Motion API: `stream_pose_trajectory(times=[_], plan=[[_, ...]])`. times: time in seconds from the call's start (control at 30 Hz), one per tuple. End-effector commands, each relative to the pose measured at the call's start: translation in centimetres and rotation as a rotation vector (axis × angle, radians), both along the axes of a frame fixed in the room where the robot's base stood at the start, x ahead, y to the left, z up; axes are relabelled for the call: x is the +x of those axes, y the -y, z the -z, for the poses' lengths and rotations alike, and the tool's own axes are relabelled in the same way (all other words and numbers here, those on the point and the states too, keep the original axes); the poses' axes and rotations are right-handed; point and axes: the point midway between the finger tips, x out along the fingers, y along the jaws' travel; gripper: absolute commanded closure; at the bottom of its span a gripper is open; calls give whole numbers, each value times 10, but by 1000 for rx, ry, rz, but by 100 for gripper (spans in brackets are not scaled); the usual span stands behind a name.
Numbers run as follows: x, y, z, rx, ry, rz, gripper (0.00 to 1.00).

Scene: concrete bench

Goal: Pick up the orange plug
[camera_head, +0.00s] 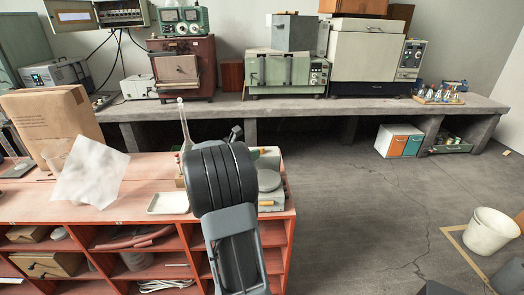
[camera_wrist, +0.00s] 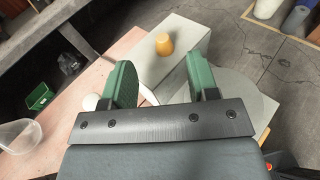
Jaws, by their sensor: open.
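The orange plug (camera_wrist: 163,44) is a small, rounded orange piece on top of a pale grey-green box (camera_wrist: 180,66) in the wrist view. My gripper (camera_wrist: 160,78) has two green fingers spread wide apart, with nothing between them. The plug shows beyond the fingertips, between their lines, and apart from both. In the head view a small orange spot that looks like the plug (camera_head: 262,151) shows just right of my dark arm. My arm hides most of the gripper there.
A round grey plate (camera_wrist: 238,92) lies right of the fingers. The red shelf unit (camera_head: 125,212) carries a white tray (camera_head: 168,203), a paper sheet (camera_head: 90,172) and a tall-necked glass vessel (camera_head: 184,125) close to my arm. Open floor lies to the right.

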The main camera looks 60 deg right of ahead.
Motion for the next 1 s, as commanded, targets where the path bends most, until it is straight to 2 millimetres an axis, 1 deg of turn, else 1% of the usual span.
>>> stream_pose_trajectory(times=[0.13,0.3,0.4,0.53,0.77,1.0], plan=[[-3,12,2,0,-3,3,46],[-8,34,7,1,-2,4,46],[-9,44,9,0,0,1,46],[-10,50,11,1,0,1,46],[-10,51,12,0,0,0,46],[-10,50,12,0,0,0,69]])
